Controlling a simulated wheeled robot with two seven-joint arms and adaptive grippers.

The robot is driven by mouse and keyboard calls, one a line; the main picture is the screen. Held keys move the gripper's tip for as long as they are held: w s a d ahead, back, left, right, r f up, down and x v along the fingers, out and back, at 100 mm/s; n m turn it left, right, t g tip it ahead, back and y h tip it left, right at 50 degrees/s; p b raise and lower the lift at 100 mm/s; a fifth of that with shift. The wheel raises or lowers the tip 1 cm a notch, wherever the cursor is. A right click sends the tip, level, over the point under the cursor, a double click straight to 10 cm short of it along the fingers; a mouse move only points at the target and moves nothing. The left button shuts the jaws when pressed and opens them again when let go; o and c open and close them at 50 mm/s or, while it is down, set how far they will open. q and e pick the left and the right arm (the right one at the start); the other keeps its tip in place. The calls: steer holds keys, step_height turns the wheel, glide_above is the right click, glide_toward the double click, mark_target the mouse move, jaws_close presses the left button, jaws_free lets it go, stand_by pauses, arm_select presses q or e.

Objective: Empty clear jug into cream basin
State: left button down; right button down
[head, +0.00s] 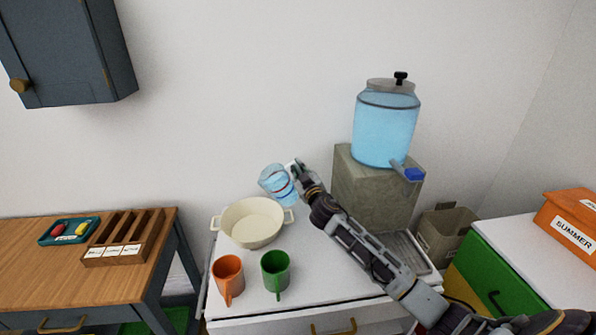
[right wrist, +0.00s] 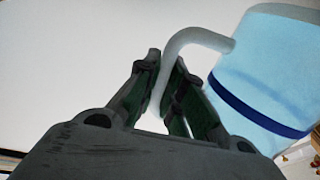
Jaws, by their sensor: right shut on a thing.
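The clear jug (head: 273,179) is tilted, above and behind the right part of the cream basin (head: 236,229). My right gripper (head: 295,171) is shut on the jug's handle. In the right wrist view the fingers (right wrist: 160,85) close around the pale curved handle (right wrist: 200,38), and the clear bluish jug body with a dark blue band (right wrist: 265,110) is at the right. The cream basin stands on the white cabinet top, with a handle on each side. I cannot tell how much liquid is in the jug. My left gripper is not in view.
An orange mug (head: 228,276) and a green mug (head: 275,272) stand in front of the basin. A large water dispenser (head: 384,135) with a blue tap stands on a stone block (head: 372,190) at the right. A wooden table (head: 40,275) holds a tray and sorter at the left.

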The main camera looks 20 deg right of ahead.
steer(key=shift+a+r+n, duration=0.1)
steer(key=shift+r+n, duration=0.3)
steer(key=shift+r, duration=0.05)
steer(key=shift+a+r+n, duration=0.1)
steer(key=shift+r+n, duration=0.1)
steer(key=shift+n, duration=0.4)
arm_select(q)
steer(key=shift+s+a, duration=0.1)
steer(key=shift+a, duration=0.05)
arm_select(e)
steer(key=shift+a+r+n+y, duration=0.1)
steer(key=shift+a+n+y, duration=0.05)
steer(key=shift+n+y, duration=0.2)
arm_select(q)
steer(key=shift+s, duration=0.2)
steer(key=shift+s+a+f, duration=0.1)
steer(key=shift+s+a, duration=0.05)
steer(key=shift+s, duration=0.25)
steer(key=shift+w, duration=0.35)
arm_select(e)
steer(key=shift+s+a+r+n+t, duration=0.1)
steer(key=shift+a+r+n+t, duration=0.05)
steer(key=shift+n+t, duration=0.2)
steer(key=shift+a+n, duration=0.15)
steer(key=shift+n, duration=0.25)
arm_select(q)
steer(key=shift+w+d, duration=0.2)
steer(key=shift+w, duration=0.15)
arm_select(e)
steer(key=shift+a, duration=0.1)
